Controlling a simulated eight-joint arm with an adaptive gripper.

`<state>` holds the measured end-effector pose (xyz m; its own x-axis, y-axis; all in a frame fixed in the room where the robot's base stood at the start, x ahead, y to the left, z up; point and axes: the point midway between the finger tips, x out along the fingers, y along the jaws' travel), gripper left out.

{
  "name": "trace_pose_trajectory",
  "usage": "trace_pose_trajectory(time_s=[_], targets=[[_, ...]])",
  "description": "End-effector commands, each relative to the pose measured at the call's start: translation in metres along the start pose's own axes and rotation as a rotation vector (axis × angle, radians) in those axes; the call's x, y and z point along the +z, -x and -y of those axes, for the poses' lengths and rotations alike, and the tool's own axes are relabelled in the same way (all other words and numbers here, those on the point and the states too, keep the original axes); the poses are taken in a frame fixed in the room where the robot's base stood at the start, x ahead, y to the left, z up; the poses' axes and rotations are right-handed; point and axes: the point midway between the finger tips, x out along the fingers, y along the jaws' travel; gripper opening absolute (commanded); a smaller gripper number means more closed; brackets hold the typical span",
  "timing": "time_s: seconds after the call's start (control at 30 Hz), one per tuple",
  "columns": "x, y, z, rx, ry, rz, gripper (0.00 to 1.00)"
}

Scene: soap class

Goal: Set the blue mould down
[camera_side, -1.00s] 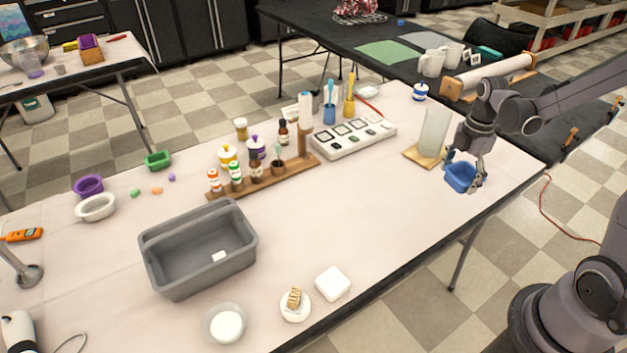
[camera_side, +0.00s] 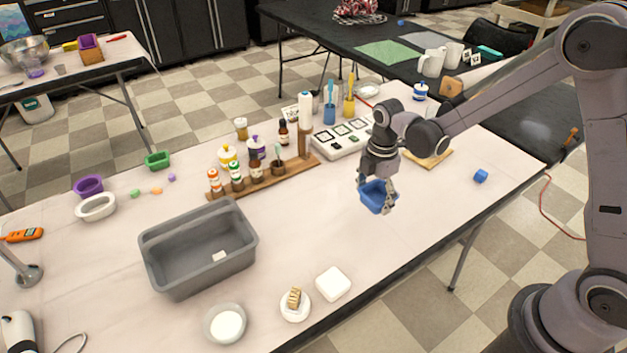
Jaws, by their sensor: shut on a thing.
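The blue mould (camera_side: 377,199) is held in my gripper (camera_side: 377,192), which is shut on its rim near the middle right of the table. The mould seems to be a little above the white tabletop (camera_side: 330,228), though the gap is hard to judge. A small blue block (camera_side: 481,176) lies alone on the table to the right of my gripper, near the front edge.
A grey bin (camera_side: 197,248) stands to the left. A bottle rack (camera_side: 265,178) and a white tray with dark-framed squares (camera_side: 322,146) stand behind my gripper. A wooden board (camera_side: 438,158) is to its right. Tabletop between bin and gripper is clear.

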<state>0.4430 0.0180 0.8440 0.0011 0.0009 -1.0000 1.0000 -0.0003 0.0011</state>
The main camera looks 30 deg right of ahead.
Motion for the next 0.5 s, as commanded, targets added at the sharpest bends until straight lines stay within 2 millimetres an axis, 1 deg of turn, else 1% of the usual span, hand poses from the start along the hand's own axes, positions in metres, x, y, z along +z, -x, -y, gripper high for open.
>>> trace_pose_trajectory(time_s=[0.03, 0.1, 0.2, 0.37, 0.5], targets=[[-0.010, -0.006, -0.005, 0.000, 0.005, 0.000, 0.45], [-0.020, -0.013, -0.009, 0.000, 0.004, 0.000, 0.45], [-0.031, -0.020, -0.014, 0.000, 0.002, 0.000, 0.45], [-0.037, -0.026, -0.017, 0.000, 0.000, 0.000, 0.45], [-0.037, -0.042, -0.017, 0.000, -0.001, 0.000, 0.45]])
